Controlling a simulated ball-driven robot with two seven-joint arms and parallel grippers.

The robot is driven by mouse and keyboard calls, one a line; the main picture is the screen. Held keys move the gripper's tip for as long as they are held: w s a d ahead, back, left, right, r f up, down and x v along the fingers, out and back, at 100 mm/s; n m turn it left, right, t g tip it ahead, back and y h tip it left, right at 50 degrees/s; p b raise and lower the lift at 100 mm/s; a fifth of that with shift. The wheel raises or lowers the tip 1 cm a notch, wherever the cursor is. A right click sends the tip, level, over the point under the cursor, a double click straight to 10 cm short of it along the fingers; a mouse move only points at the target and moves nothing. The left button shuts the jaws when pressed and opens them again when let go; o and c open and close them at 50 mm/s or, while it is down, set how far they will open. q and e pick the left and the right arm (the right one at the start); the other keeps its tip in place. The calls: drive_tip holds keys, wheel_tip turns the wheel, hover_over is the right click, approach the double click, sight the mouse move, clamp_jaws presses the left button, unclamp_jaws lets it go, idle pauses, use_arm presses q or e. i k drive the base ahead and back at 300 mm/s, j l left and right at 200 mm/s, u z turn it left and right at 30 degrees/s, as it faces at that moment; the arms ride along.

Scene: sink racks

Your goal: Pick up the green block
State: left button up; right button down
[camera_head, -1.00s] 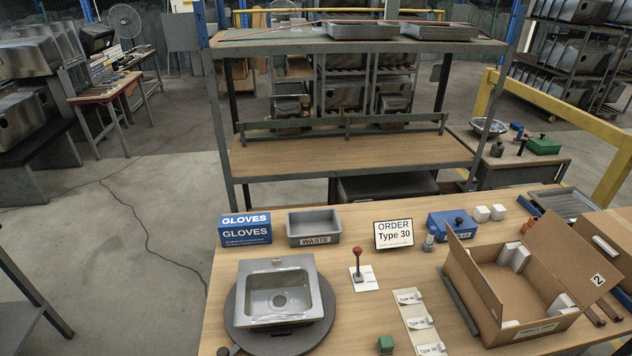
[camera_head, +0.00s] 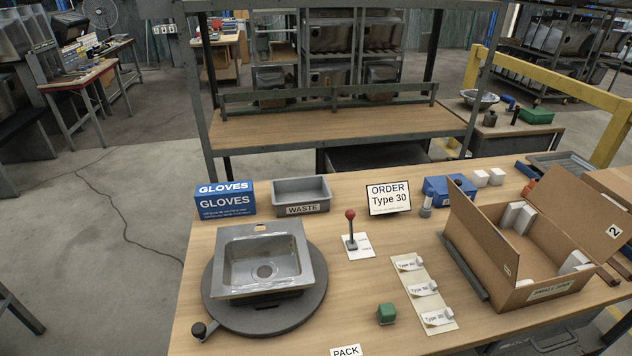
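The green block (camera_head: 386,314) is a small cube with rounded edges.
A grey sink (camera_head: 262,258) rests on a dark turntable (camera_head: 264,312) at the left. A red-knobbed lever (camera_head: 350,230) stands behind the block. An open cardboard box (camera_head: 520,250) is at the right. The tabletop around the block is clear.

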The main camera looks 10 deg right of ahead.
sight(386, 313)
drive_tip(key=z, duration=1.05)
